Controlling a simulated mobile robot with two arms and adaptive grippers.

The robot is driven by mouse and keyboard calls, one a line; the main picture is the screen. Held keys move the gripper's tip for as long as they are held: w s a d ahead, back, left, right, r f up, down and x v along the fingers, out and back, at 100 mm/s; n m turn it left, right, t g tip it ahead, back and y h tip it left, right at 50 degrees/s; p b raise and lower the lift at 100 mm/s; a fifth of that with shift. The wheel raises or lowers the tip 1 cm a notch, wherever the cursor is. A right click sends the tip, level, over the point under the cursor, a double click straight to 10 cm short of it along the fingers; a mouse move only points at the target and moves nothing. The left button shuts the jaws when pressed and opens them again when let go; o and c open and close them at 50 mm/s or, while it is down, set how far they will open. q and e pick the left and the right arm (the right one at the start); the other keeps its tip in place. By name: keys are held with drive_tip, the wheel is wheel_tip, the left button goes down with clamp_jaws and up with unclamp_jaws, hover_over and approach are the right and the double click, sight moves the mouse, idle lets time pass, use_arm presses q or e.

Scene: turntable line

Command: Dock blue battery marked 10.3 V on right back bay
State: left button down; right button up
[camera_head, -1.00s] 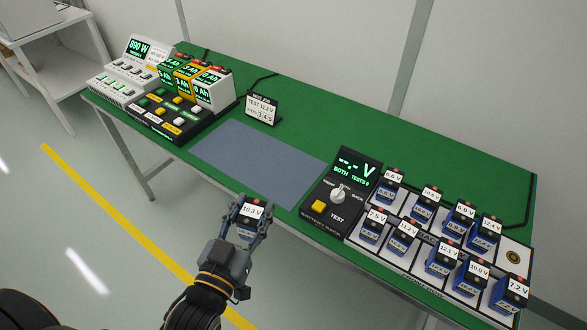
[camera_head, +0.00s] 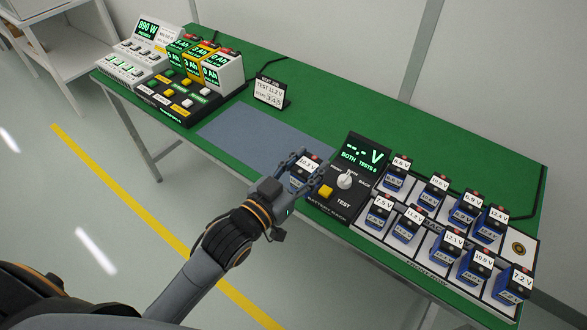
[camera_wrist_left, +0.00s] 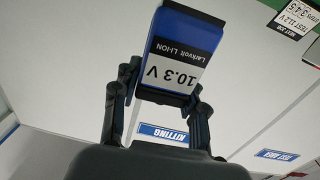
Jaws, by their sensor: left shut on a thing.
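The blue battery marked 10.3 V (camera_head: 309,163) is in my left gripper (camera_head: 307,173), above the table just left of the black tester. The wrist view shows the gripper's fingers (camera_wrist_left: 160,100) shut on the label end of the battery (camera_wrist_left: 187,45). The battery rack (camera_head: 518,246) at the right holds two rows of blue batteries. The right end bay of its back row is bare, with a round gold-coloured spot (camera_head: 518,247). My right gripper is not in view.
The tester (camera_head: 352,203) with a lit display, a white knob and a yellow button stands between gripper and rack. A grey mat (camera_head: 262,137) lies clear on the green table. A sign (camera_head: 269,92) stands behind it. Consoles with upright modules (camera_head: 190,75) stand at the left.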

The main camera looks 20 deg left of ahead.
use_arm(q)
drive_tip(key=w+a+f, duration=0.2)
drive_tip(key=w+f, duration=0.1)
drive_tip(key=w, duration=0.1)
drive_tip(key=w+a+f, duration=0.2)
drive_tip(key=w+f, duration=0.2)
drive_tip(key=w+a+f+p, duration=0.1)
drive_tip(key=w+a+f, duration=0.1)
drive_tip(key=w+f, duration=0.2)
drive_tip(key=shift+a, duration=0.2)
drive_tip(key=shift+f+p, duration=0.45)
drive_tip(key=shift+f, duration=0.05)
drive_tip(key=shift+s+f, duration=0.1)
drive_tip(key=shift+f, duration=0.25)
drive_tip(key=c, duration=0.7)
unclamp_jaws()
drive_tip(key=shift+c, duration=0.2)
